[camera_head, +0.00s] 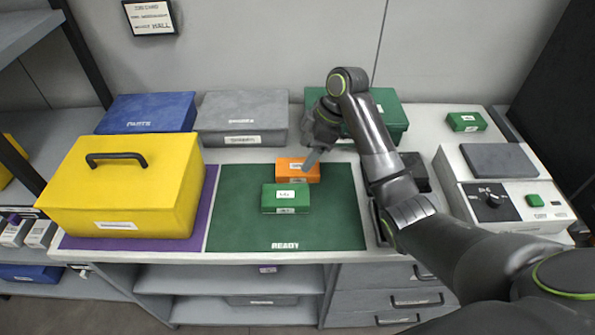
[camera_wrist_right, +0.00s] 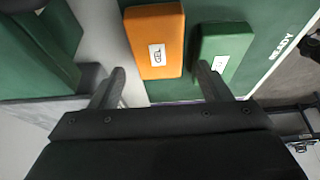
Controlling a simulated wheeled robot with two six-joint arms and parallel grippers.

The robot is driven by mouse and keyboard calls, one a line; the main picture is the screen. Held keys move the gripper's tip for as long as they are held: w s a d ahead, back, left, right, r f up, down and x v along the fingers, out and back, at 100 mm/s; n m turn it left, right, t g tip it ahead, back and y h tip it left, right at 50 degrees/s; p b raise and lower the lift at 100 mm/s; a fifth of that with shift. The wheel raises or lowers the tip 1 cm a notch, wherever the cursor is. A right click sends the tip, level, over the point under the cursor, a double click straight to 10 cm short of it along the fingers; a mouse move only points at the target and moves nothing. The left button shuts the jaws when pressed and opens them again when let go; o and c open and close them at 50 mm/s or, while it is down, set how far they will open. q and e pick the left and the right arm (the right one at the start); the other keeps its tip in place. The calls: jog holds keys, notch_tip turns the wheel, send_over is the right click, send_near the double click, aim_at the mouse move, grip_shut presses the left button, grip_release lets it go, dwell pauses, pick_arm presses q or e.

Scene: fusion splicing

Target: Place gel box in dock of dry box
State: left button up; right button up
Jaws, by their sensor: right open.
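The orange gel box (camera_head: 297,169), with a white label reading GEL in the right wrist view (camera_wrist_right: 155,45), lies on the green READY mat (camera_head: 235,225), just behind a green box (camera_head: 286,198). My right gripper (camera_head: 309,160) is open and empty at the orange box's right rear. In the right wrist view its fingers (camera_wrist_right: 158,82) are spread, with the orange box ahead between them and apart from them. A grey-white machine (camera_head: 493,202) with a dark panel, a knob and a green button stands at the right; I cannot tell whether it is the dry box. My left gripper is out of view.
A yellow case (camera_head: 125,190) with a black handle stands on a purple mat at the left. A blue PARTS box (camera_head: 148,113), a grey box (camera_head: 243,112) and a green box (camera_head: 392,112) line the back. A small green box (camera_head: 466,121) sits at back right. The mat's front is clear.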

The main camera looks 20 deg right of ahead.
aim_at(299, 166)
jog(key=p+x, duration=0.1)
jog(key=x, duration=0.4)
jog(key=shift+w+f, duration=0.15)
jog(key=shift+f, duration=0.25)
dwell(0.5)
jog(key=c, duration=0.9)
